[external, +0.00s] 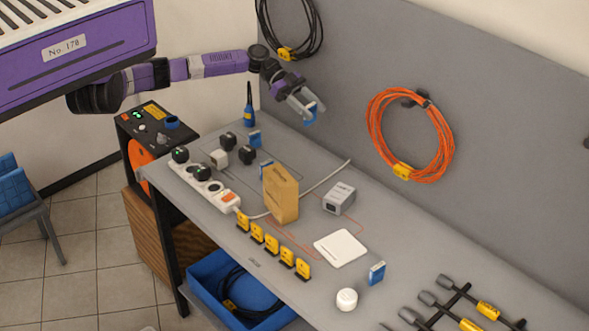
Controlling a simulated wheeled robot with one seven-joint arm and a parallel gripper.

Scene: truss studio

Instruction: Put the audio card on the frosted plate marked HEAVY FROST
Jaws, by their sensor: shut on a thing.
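My gripper (306,108) is raised above the back of the bench, near the grey wall panel. It is shut on a small blue card-like thing (313,117); its label is too small to read. I cannot tell by lettering which is the audio card. A flat white plate (341,248) lies on the bench, well below and to the right of my gripper. No HEAVY FROST marking is legible on it.
A tan box (281,193) and a grey box (339,198) stand between my gripper and the plate. Yellow tags (271,245) line the front edge, near a power strip (207,185). A white round jar (346,300) stands before the plate. An orange cable (372,137) hangs behind.

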